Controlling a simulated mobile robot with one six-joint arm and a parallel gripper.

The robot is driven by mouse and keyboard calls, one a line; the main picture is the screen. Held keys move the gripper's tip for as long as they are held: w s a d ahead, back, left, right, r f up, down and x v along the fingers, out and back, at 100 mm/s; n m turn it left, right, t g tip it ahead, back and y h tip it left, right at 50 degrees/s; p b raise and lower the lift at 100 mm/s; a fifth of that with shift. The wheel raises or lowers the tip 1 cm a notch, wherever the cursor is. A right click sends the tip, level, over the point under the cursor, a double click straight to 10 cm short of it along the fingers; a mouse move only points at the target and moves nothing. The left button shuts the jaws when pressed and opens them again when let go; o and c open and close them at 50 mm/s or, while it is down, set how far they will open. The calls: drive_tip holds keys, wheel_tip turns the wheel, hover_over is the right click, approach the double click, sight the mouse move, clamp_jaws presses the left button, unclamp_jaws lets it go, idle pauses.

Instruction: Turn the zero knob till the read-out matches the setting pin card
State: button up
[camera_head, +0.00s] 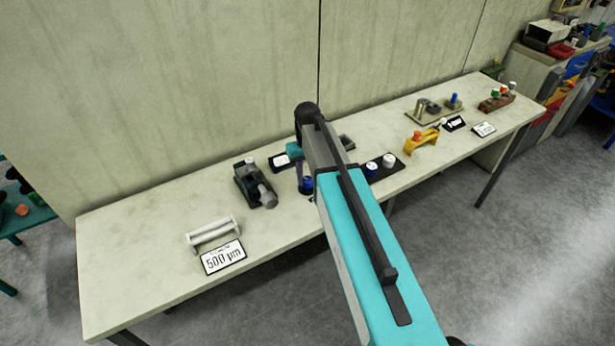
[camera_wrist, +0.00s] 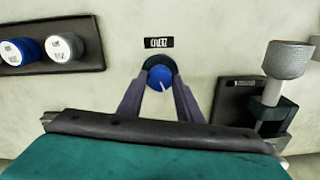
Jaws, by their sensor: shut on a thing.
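The zero knob (camera_wrist: 160,76) is blue with a white pointer line that slants slightly right of straight up in the wrist view. My gripper (camera_wrist: 161,82) is shut on it, one finger at each side. In the head view the blue knob (camera_head: 307,186) shows beside my arm, which hides part of the area. The read-out (camera_wrist: 159,42) is a small black plate with light digits just above the knob in the wrist view; its digits are too blurred to read surely. A white card (camera_head: 223,257) reads "500 µm"; its small top line is unreadable.
A white cradle-like holder (camera_head: 213,235) stands behind the card. A dark device with a grey cylinder (camera_head: 255,186) stands left of the knob. A dark tray (camera_wrist: 93,62) holds a blue and a white cylinder. A yellow bracket (camera_head: 421,142) stands further right. The bench's left front is clear.

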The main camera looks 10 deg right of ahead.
sight(307, 179)
drive_tip(key=shift+a, duration=0.1)
drive_tip(key=o, duration=1)
drive_tip(key=shift+o, duration=0.2)
drive_tip(key=shift+r, duration=0.15)
wheel_tip(307, 179, up, 14)
drive_tip(key=b, duration=0.3)
drive_tip(key=shift+f+b, duration=0.25)
drive_tip(key=shift+b, duration=0.1)
